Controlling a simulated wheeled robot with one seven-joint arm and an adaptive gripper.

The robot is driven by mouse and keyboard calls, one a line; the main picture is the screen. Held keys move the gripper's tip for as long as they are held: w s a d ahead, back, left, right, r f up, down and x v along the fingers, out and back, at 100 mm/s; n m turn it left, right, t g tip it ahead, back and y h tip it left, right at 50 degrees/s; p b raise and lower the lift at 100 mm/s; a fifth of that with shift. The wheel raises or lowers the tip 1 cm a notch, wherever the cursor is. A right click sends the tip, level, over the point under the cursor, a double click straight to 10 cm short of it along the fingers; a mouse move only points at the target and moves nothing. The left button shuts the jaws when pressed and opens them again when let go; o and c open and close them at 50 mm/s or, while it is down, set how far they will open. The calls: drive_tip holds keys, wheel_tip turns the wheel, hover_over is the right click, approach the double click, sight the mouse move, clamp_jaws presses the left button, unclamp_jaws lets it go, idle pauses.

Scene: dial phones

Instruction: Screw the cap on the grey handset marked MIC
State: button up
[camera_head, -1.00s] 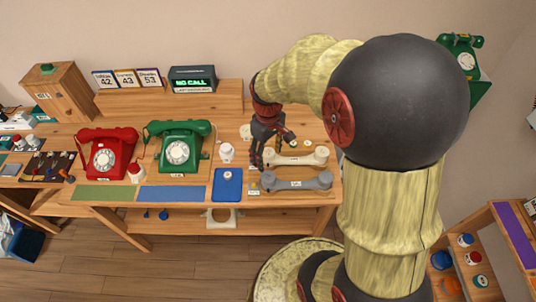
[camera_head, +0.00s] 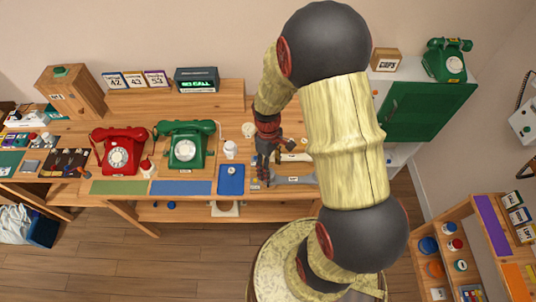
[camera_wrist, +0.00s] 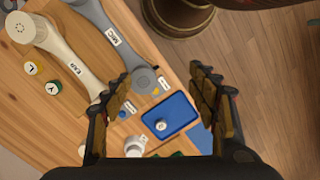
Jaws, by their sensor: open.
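The grey handset (camera_wrist: 122,52) bears the label MIC and lies on the wooden bench; its near end is beside my left finger in the wrist view. It also shows in the head view (camera_head: 296,181), partly behind my arm. A small pale grey cap (camera_wrist: 161,124) sits on the blue tray (camera_wrist: 181,109); in the head view the cap (camera_head: 231,171) is left of my gripper (camera_head: 261,176). My gripper (camera_wrist: 162,95) is open and empty, its fingers spread above the tray and the handset's end. Whether it touches anything cannot be told.
A cream handset (camera_wrist: 58,50) marked EAR lies beside the grey one. Two small round pieces (camera_wrist: 53,88) lie near it. A white pot (camera_head: 229,149) stands behind the tray. Green (camera_head: 185,150) and red (camera_head: 120,155) phones stand further left. The bench's front edge is close to the tray.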

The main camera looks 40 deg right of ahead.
drive_tip(key=f+n, duration=0.1)
drive_tip(key=w+f+n+t, duration=0.1)
drive_tip(key=n, duration=0.1)
drive_tip(key=w+f+n+p, duration=0.1)
drive_tip(key=n, duration=0.1)
drive_tip(key=shift+w+d+f+t, duration=0.2)
drive_tip(key=shift+d+f+t, duration=0.1)
drive_tip(key=shift+d+f, duration=0.1)
drive_tip(key=shift+w+d+n+h, duration=0.1)
drive_tip(key=shift+w+n+h, duration=0.2)
drive_tip(key=shift+w+n, duration=0.35)
drive_tip(key=shift+s+f+b, duration=0.2)
drive_tip(key=shift+f+b, duration=2)
drive_tip(key=shift+f, duration=0.8)
drive_tip(key=n, duration=0.5)
drive_tip(key=shift+n, duration=0.25)
